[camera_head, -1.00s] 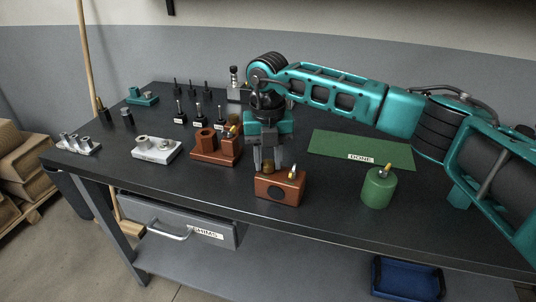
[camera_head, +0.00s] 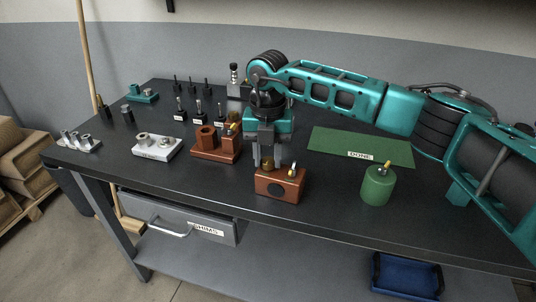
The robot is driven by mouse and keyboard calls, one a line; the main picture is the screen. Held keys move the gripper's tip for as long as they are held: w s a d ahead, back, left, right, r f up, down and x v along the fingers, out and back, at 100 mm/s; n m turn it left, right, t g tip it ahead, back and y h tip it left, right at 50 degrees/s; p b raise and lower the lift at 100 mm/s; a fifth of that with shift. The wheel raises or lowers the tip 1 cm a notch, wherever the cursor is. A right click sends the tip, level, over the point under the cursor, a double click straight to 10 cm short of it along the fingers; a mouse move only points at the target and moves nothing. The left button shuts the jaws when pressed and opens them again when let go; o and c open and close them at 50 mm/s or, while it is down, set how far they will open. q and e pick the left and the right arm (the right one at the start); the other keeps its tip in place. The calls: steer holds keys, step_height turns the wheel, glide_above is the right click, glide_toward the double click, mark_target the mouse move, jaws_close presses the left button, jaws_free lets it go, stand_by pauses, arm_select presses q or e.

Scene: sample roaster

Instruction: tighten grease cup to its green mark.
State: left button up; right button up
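A small brass cup (camera_head: 267,168), seemingly the grease cup, sits on top of a red-brown block (camera_head: 280,189) near the front of the bench. A second small brass fitting (camera_head: 293,172) stands on the block's right side. My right gripper (camera_head: 267,163) points straight down, with its fingers around the brass cup. Whether the fingers press on the cup is too small to tell. I cannot make out a green mark. My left gripper is not in view.
A green can (camera_head: 378,186) with a brass top stands to the right. A green mat (camera_head: 340,144) labelled DONE lies behind it. A brown housing (camera_head: 213,149), a light grey block (camera_head: 157,148) and several small labelled pieces stand left. The bench front between block and can is clear.

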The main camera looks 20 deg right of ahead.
mark_target(268, 160)
steer(key=o, duration=0.4)
steer(key=shift+r, duration=0.1)
step_height(268, 160, up, 13)
stand_by(0.4)
steer(key=shift+s+f, duration=0.1)
steer(key=shift+f, duration=0.1)
